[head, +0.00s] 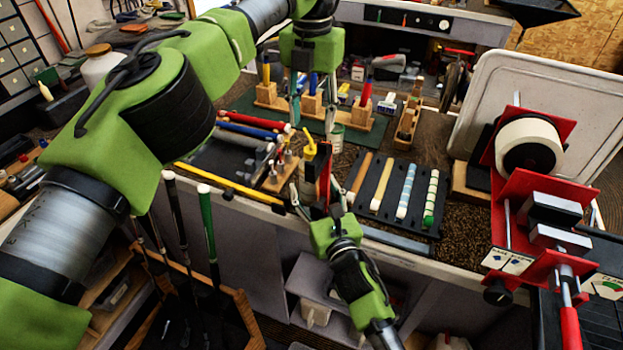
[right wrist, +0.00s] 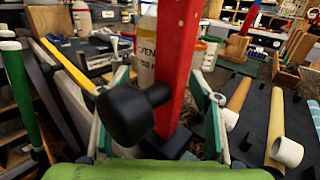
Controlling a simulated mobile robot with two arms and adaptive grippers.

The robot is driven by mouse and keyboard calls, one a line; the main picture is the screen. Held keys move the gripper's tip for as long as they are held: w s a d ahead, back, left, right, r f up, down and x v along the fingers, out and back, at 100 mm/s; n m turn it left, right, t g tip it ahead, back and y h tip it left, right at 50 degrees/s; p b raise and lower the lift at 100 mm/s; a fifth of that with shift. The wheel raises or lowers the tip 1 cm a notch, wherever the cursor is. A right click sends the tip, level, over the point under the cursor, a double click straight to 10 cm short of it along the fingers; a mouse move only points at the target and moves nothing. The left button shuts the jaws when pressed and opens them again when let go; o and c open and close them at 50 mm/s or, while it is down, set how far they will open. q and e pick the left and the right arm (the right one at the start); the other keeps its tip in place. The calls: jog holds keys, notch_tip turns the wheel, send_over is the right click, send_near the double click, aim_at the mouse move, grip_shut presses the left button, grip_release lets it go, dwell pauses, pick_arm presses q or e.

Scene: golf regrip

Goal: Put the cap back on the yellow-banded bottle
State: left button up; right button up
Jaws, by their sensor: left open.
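A pale bottle with dark lettering and a yellowish lower band (right wrist: 146,72) stands behind a red upright clamp (right wrist: 178,60) in the right wrist view; its top is cut off. In the head view a yellow spout-like piece (head: 310,142) shows just behind the red clamp; I cannot tell whether it belongs to that bottle. I cannot make out a loose cap. My left gripper (head: 312,118) points down, open, over the back of the bench beside a small pale can (head: 336,138). My right gripper (head: 325,196) has its fingers spread on either side of the clamp at the bench's front edge.
A black knob (right wrist: 128,112) juts from the clamp toward my right wrist. A dark rack of grips (head: 383,200) lies right of it. A wooden block with small posts (head: 277,175) stands left. Tool blocks line the back. A red machine (head: 535,200) stands at the right.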

jog(key=shift+s, duration=0.1)
jog(key=v, duration=1.1)
jog(key=shift+s, duration=0.35)
jog(key=shift+d, duration=0.15)
